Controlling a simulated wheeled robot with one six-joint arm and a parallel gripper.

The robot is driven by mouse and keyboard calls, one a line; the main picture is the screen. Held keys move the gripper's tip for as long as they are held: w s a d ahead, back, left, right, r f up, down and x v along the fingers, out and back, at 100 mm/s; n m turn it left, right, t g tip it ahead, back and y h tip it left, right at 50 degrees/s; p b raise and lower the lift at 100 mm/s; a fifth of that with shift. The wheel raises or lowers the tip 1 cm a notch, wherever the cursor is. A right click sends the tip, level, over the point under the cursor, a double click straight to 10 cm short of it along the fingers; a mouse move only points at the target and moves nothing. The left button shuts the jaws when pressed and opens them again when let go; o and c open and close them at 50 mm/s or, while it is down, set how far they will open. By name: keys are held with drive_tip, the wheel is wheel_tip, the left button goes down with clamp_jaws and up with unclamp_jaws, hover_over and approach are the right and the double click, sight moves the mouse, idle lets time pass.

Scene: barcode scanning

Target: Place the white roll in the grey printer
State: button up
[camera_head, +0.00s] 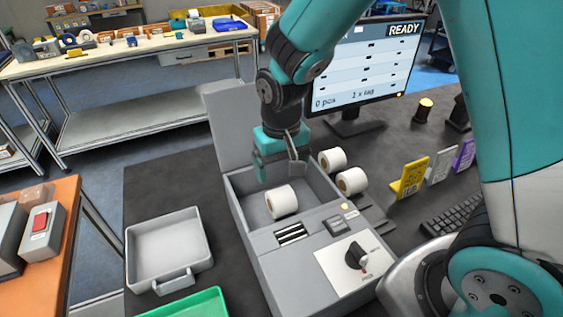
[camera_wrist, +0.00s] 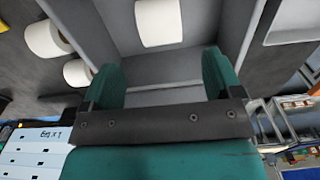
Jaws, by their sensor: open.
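The grey printer (camera_head: 300,262) stands on the dark table with its lid (camera_head: 228,125) raised at the back. A white roll (camera_head: 281,203) lies inside its open compartment, towards the front wall; it also shows between the compartment walls in the wrist view (camera_wrist: 158,22). My gripper (camera_head: 281,172) is open and empty, pointing down over the back part of the compartment, apart from the roll. In the wrist view my open fingers (camera_wrist: 160,78) have bare compartment between them. Two more white rolls (camera_head: 331,160) (camera_head: 352,181) stand outside, just right of the printer.
A grey tray (camera_head: 206,238) and a green tray (camera_head: 205,303) lie left of the printer. A monitor (camera_head: 370,65) reading READY stands behind right. Yellow, white and purple cards (camera_head: 411,177) and a keyboard (camera_head: 455,215) are at the right.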

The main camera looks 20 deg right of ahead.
drive_tip(key=s+a+r+n+y, duration=0.2)
drive_tip(key=s+r+n, duration=0.1)
drive_tip(key=s+r, duration=0.4)
drive_tip(key=s+a+r+n+y, duration=0.2)
drive_tip(key=s+r+n, duration=0.2)
drive_tip(key=s+r, duration=0.3)
drive_tip(key=s, duration=0.4)
drive_tip(key=shift+a+r, duration=0.2)
drive_tip(key=shift+a, duration=0.1)
